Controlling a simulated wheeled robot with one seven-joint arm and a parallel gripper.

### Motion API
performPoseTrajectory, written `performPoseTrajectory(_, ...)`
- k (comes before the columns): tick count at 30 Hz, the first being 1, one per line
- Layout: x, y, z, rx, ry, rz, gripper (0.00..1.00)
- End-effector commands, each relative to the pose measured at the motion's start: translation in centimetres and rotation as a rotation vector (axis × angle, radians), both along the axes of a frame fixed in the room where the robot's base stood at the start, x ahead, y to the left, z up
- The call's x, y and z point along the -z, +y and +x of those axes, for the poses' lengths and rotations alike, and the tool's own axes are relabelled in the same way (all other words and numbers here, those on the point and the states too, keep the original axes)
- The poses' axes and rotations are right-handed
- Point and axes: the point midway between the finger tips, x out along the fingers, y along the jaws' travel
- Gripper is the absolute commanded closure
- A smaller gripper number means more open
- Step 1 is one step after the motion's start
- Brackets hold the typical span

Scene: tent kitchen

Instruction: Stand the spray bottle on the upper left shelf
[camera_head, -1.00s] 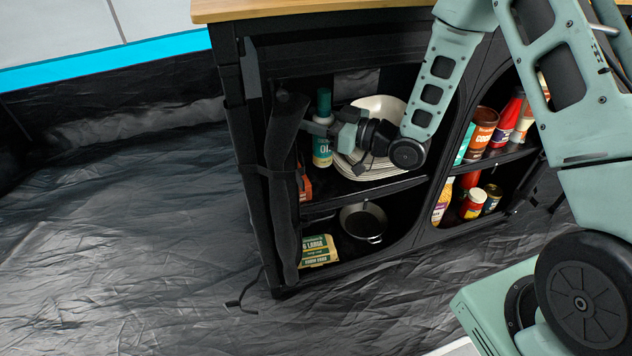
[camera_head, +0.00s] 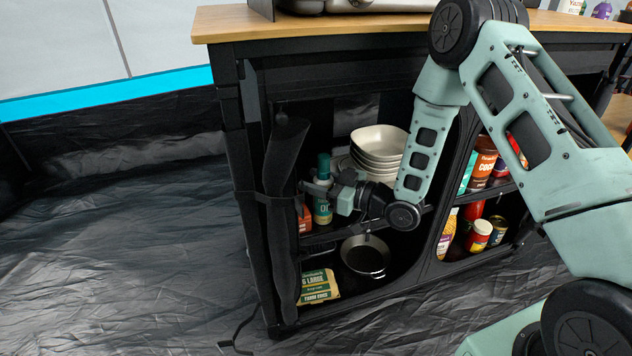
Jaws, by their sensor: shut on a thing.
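The spray bottle (camera_head: 322,210) is a slim bottle with a teal top and a white and teal label. It is upright inside the upper left compartment of the black cabinet. My gripper (camera_head: 316,187) reaches in from the right and is shut on the bottle around its upper part. The bottle's base is close above or on the upper left shelf (camera_head: 335,234); I cannot tell whether it touches. The fingers cover part of the bottle.
Stacked white bowls (camera_head: 380,142) stand right of the bottle, behind my wrist. An orange box (camera_head: 304,219) is close at its left. A rolled black flap (camera_head: 281,200) hangs at the opening's left edge. Below are a pan (camera_head: 365,256) and an egg carton (camera_head: 318,287).

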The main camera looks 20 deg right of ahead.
Motion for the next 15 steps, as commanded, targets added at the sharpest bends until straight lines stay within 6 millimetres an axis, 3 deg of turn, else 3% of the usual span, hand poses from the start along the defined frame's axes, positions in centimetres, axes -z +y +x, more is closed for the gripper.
performPoseTrajectory(1,0.09,0.0,0.0,0.0,0.0,0.0,0.5)
performPoseTrajectory(3,0.07,0.0,0.0,0.0,0.0,0.0,0.36)
performPoseTrajectory(15,-0.2,-0.64,-0.51,0.002,0.003,-0.001,0.36)
